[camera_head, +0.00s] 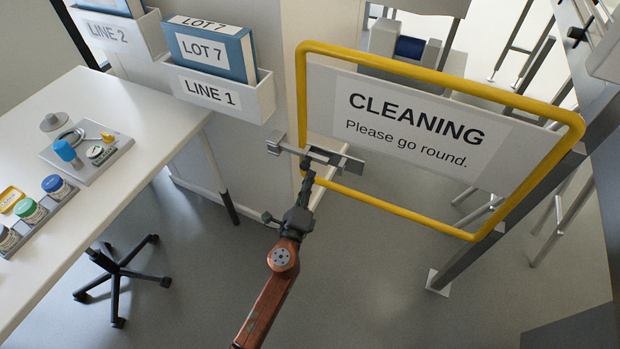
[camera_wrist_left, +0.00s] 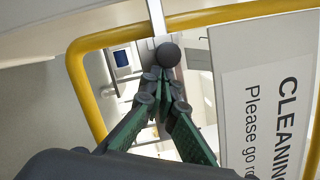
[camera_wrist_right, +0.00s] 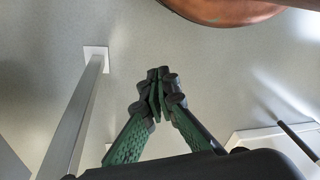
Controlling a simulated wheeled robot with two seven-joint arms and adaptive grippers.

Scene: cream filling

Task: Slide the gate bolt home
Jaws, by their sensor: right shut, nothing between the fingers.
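The yellow-framed gate (camera_head: 440,72) carries a white "CLEANING" sign and stands beside the cream wall unit. A grey metal bolt (camera_head: 321,155) lies across the gate's left upright, near a small bracket (camera_head: 275,142) on the wall unit. How far the bolt's end reaches into the bracket is unclear. The bolt's round black knob (camera_wrist_left: 168,54) shows in the left wrist view. My left gripper (camera_head: 307,170) is at the bolt; its fingertips (camera_wrist_left: 166,78) are together just short of the knob, and contact is unclear. My right gripper (camera_wrist_right: 160,82) is shut and empty above the floor.
A white table (camera_head: 120,100) with jars and a small tray stands at left, a black chair base (camera_head: 116,272) beneath it. Binder holders (camera_head: 222,95) hang on the wall unit. A grey post (camera_head: 520,190) stands at the gate's right. Floor before the gate is clear.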

